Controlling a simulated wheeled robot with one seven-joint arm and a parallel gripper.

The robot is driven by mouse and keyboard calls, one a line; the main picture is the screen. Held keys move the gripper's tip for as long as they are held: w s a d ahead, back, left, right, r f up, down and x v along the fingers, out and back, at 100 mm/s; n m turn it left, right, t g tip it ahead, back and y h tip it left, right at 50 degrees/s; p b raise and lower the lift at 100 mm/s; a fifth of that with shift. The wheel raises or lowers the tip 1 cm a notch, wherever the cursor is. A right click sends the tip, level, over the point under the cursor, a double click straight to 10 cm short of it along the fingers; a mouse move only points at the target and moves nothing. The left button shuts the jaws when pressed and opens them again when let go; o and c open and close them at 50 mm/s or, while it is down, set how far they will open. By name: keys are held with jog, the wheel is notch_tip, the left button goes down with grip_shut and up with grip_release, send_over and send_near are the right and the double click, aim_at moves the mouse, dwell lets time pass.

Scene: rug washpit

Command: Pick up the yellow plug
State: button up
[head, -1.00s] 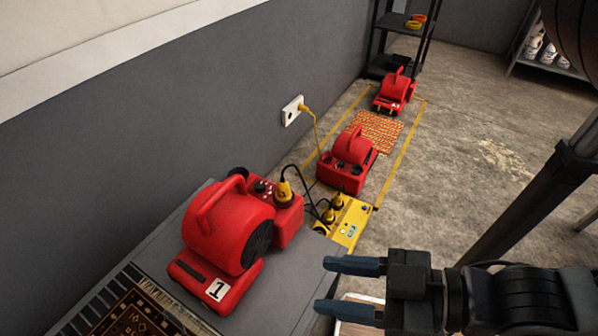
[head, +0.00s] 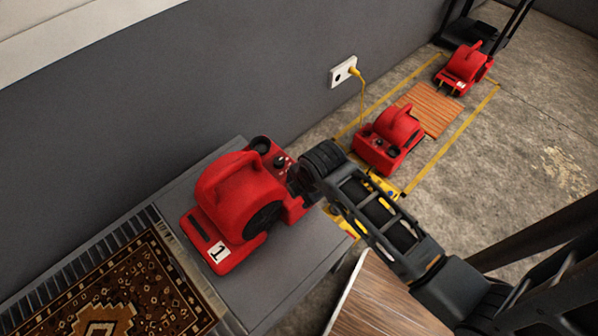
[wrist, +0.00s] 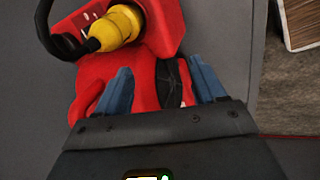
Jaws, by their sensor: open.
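A yellow plug (wrist: 118,28) with a black cable sits in the top of the red blower marked 1 (head: 235,200), as the wrist view shows. My arm hides this plug in the head view. My gripper (wrist: 161,78) is open and empty over the blower, its two blue fingers apart. In the wrist view the plug lies beyond the fingertips, up and left of the gap between them. Another yellow plug (head: 354,71) is in the white wall outlet (head: 341,72), with a yellow cord hanging down.
The blower stands on a grey bench (head: 290,275) beside a patterned rug (head: 140,295). A yellow power box (head: 346,221) is partly hidden behind my arm. Two more red blowers (head: 389,140) (head: 466,68) stand on the floor near an orange mat (head: 430,108). Open floor lies right.

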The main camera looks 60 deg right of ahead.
jog(key=w+d+r+n+g, duration=0.1)
jog(key=d, duration=0.1)
jog(key=w+d+r+n+g, duration=0.1)
jog(key=w+d+r, duration=0.1)
jog(key=w+d+r+n+g+y+p, duration=0.1)
jog(key=d, duration=0.1)
jog(key=shift+w+r+n, duration=0.15)
jog(key=shift+w+n, duration=0.15)
jog(key=shift+d, duration=0.15)
notch_tip(320, 180, down, 8)
jog(key=shift+d+r, duration=0.1)
jog(key=shift+r, duration=0.1)
jog(key=c, duration=1.2)
